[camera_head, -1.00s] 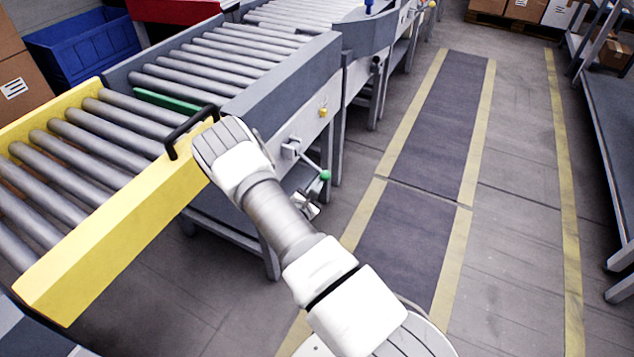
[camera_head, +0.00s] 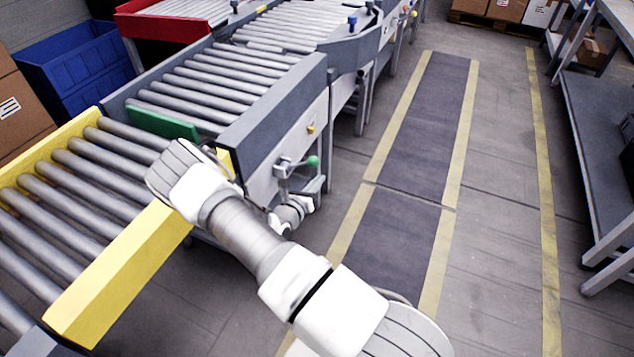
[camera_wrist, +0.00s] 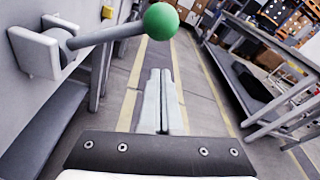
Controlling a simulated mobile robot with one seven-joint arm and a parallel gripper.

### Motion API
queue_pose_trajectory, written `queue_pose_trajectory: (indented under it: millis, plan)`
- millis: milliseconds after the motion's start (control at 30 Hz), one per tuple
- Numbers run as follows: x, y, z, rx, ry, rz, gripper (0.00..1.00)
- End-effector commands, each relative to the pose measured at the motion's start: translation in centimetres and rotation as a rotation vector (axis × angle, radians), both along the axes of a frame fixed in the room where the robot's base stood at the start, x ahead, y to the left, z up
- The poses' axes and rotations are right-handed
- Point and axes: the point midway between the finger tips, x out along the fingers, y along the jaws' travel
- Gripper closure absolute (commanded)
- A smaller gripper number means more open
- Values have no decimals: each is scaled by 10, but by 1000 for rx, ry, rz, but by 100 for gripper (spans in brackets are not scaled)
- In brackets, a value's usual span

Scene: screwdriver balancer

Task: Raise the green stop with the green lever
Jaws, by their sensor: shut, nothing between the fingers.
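The green stop (camera_head: 162,123) stands up as a plate above the rollers, at the end of the grey conveyor by the yellow section. The green lever (camera_head: 313,161) is a rod with a green ball on the side of the grey frame, pointing right and roughly level. In the wrist view its ball (camera_wrist: 161,21) and rod are at the top, and its square mount is at the upper left. My gripper (camera_wrist: 162,74) is shut and empty, its fingers below the ball in the picture. Whether they touch the lever is unclear. My arm hides part of the frame in the head view.
The yellow roller section (camera_head: 120,275) lies at the left, partly behind my arm. A blue bin (camera_head: 75,60) stands behind the conveyor. A grey shelf or bench (camera_head: 595,130) is on the right. The floor aisle between is clear.

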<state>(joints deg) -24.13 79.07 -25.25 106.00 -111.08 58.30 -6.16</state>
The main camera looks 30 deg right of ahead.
Motion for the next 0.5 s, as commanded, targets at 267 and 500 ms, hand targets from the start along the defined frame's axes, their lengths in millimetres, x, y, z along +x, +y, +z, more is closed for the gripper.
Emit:
queue_pose_trajectory:
  millis: [267, 500]
  plan:
    - [4, 4, 26, -119, 152, 1, 100]
    - [7, 6, 35, -121, 157, 0, 100]
